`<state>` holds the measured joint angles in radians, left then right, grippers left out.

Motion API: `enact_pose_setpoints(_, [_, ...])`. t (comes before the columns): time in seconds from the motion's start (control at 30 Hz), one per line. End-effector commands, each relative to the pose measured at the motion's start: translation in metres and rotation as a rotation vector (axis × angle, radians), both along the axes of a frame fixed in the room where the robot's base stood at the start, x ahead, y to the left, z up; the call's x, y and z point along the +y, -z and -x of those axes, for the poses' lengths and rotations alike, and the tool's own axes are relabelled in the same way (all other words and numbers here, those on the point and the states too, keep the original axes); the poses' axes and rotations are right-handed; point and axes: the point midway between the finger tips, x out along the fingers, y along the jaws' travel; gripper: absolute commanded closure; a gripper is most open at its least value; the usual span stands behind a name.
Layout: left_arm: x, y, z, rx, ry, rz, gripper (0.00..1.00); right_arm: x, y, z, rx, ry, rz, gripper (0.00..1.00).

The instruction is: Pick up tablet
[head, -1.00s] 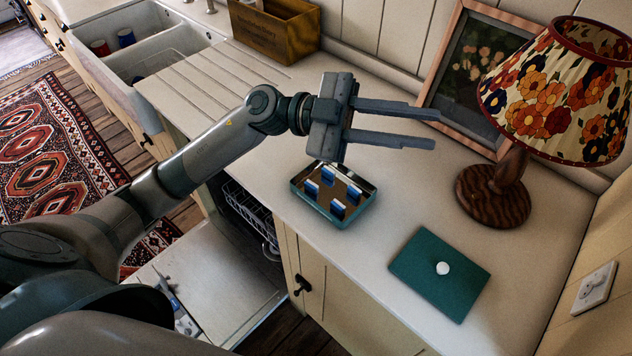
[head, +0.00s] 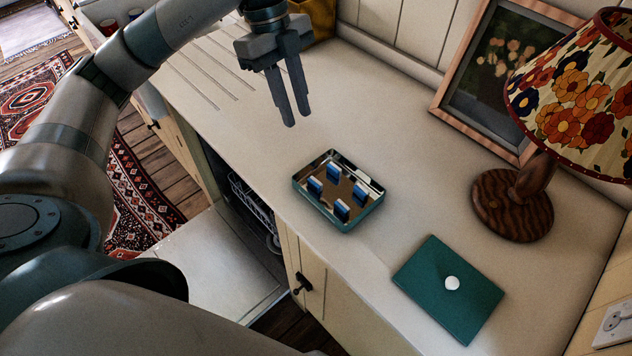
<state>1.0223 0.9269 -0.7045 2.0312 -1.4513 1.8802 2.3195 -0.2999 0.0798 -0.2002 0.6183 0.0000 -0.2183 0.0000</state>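Several blue-and-white tablets stand upright in an open teal tin (head: 349,224) on the pale counter. One tablet (head: 333,172) is at the back, one (head: 315,186) at the left, one (head: 360,194) at the right and one (head: 342,209) at the front. My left gripper (head: 297,112) points down above the counter, behind and to the left of the tin. Its two fingers are apart with nothing between them. My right gripper is not in view.
A teal lid (head: 439,300) with a white knob (head: 452,283) lies right of the tin. A flowered lamp (head: 512,205) and a framed picture (head: 497,75) stand at the back right. An open dishwasher (head: 215,262) is below the counter. The counter around the tin is clear.

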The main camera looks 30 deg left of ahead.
Motion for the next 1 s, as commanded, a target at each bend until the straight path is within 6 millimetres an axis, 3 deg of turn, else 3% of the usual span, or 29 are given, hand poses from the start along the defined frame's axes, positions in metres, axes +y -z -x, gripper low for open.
enact_pose_setpoints(0.27, [-0.002, 0.002, 0.001, 0.001, 0.002, 0.003, 0.77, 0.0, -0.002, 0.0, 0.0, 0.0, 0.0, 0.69])
enact_pose_setpoints(0.43, [-0.006, 0.015, 0.002, 0.003, 0.003, 0.003, 0.77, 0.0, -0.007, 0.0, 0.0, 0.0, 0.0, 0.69])
enact_pose_setpoints(1.0, [-0.032, 0.103, 0.01, 0.004, 0.003, 0.005, 0.77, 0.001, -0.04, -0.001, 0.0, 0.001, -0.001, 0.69])
